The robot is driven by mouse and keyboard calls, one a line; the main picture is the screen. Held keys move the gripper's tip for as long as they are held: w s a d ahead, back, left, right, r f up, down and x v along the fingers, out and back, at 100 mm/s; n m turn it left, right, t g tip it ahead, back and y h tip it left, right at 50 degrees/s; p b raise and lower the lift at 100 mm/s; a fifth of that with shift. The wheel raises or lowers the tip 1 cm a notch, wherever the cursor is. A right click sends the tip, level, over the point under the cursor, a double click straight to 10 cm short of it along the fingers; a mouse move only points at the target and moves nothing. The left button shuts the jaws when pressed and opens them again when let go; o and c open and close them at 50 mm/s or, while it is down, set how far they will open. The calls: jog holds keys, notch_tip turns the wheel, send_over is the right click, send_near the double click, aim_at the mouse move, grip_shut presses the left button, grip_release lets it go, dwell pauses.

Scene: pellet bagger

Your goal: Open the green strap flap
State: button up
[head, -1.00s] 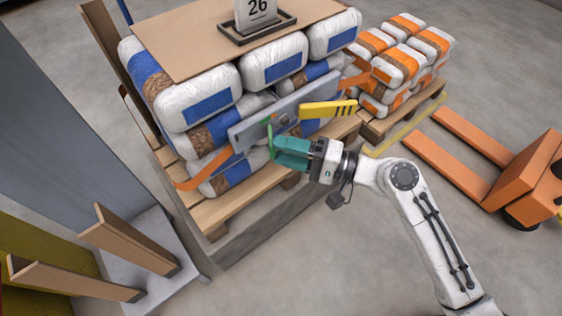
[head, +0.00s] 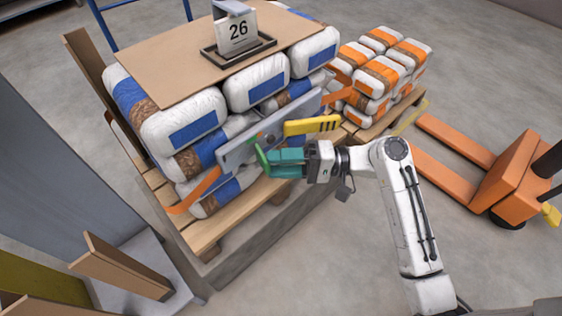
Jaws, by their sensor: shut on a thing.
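The green strap flap (head: 261,155) is a thin green piece at the front of a grey plate (head: 235,151), which is strapped across the stacked bags by an orange strap (head: 196,191). My gripper (head: 268,162), with teal fingers, reaches in from the right and is shut on the flap. The fingers cover part of the flap, and its attachment to the plate is hard to make out. A yellow lever (head: 313,126) with dark marks sticks out from the plate, just above my gripper.
White and blue bags (head: 184,120) stand on a wooden pallet (head: 207,232). A cardboard sheet (head: 185,70) and a "26" sign (head: 237,32) lie on top. Orange-marked bags (head: 385,62) stand behind right. An orange pallet jack (head: 505,180) is at right. Floor is clear in front.

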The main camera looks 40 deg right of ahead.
jog(key=o, duration=1.1)
jog(key=shift+c, duration=0.2)
jog(key=p+v, duration=0.3)
jog(key=v, duration=0.7)
jog(key=shift+s+d, duration=0.25)
jog(key=shift+d, duration=0.05)
